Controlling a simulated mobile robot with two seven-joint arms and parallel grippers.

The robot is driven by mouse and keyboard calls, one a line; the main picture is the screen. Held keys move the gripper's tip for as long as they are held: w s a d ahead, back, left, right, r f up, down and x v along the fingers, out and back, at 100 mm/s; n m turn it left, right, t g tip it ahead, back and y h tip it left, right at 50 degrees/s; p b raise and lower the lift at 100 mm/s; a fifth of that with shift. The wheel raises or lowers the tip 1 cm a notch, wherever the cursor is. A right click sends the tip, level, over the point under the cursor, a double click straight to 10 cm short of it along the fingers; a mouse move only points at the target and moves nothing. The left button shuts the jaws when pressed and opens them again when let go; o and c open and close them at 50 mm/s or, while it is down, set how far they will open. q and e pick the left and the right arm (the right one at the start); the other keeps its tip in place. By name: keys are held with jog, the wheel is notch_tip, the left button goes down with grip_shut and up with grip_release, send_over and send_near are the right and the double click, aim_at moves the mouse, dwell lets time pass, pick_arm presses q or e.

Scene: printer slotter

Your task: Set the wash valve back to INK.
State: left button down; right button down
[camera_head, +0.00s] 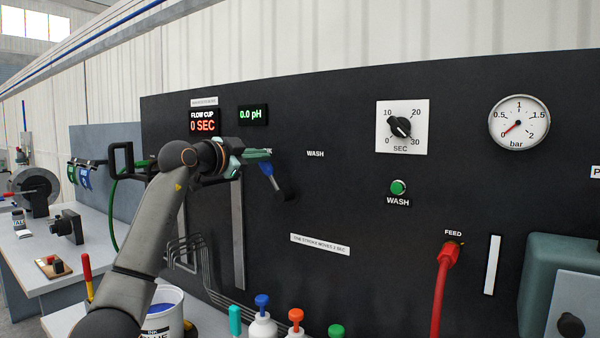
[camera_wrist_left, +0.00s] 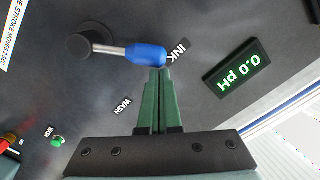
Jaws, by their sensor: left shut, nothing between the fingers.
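The wash valve is a lever with a blue grip (camera_head: 266,169) on a dark round pivot on the black panel. It also shows in the left wrist view (camera_wrist_left: 147,54), where its grip points toward the INK label (camera_wrist_left: 179,52) and away from the WASH label (camera_wrist_left: 122,105). In the head view the lever tilts up and left, away from the WASH label (camera_head: 315,154); INK is hidden there. My left gripper (camera_head: 268,153) is shut and empty, its green fingertips (camera_wrist_left: 160,72) right at the end of the blue grip. I cannot tell whether they touch. My right gripper is out of view.
The pH display (camera_head: 253,115) and flow cup display (camera_head: 203,122) are above the left gripper. A timer dial (camera_head: 401,127), green WASH button (camera_head: 398,187) and gauge (camera_head: 519,122) are to the right. Several capped bottles stand below, with an ink bucket (camera_head: 165,308).

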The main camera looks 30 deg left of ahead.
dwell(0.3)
pick_arm(q)
jog(key=s+a+b, duration=0.1)
jog(key=s+b, duration=0.3)
jog(key=s, duration=0.8)
jog(key=shift+s+r, duration=0.25)
jog(key=shift+a, duration=0.15)
